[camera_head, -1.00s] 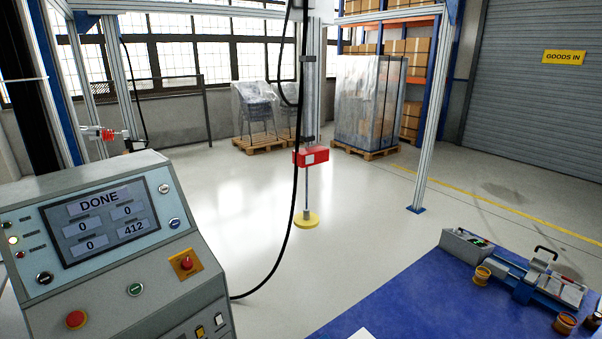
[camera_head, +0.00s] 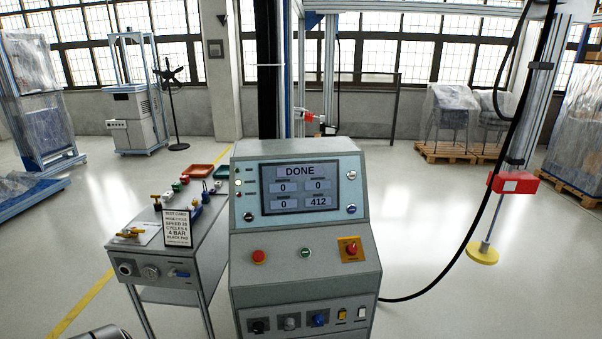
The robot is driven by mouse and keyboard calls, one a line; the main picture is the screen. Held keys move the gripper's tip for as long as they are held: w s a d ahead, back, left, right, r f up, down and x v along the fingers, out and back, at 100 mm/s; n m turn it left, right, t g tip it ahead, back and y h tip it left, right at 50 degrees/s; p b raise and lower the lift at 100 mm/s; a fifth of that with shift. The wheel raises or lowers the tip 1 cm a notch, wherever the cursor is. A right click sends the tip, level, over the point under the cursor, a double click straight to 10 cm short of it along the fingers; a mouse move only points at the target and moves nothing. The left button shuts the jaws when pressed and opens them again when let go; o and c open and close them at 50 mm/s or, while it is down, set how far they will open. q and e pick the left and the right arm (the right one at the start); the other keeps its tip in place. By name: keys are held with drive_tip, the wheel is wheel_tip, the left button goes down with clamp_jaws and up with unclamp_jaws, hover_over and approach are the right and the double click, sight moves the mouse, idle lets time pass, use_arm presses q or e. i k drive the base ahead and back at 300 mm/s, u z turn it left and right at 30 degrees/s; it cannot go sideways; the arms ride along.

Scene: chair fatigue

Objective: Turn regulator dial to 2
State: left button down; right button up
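The grey control console (camera_head: 300,225) stands in the middle of the view. Its lower front panel carries a black knob (camera_head: 258,326), a grey knob (camera_head: 290,322) and a blue knob (camera_head: 319,320) in a row. The side cart (camera_head: 180,290) to the left has two round dials or gauges on its front, one at the left (camera_head: 126,268) and one beside it (camera_head: 151,272). The labels and scale marks are too small to read, so I cannot tell which is the regulator dial or its setting. Neither gripper shows.
The console screen (camera_head: 300,188) reads DONE, with 412 at lower right. A test card (camera_head: 177,227) stands on the cart among small coloured parts. A red emergency button (camera_head: 351,248) sits on the console. A black cable hangs at the right. Floor around is open.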

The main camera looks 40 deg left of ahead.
sight(125, 268)
drive_tip(key=u, duration=2.9)
drive_tip(key=i, duration=1.85)
drive_tip(key=z, duration=0.4)
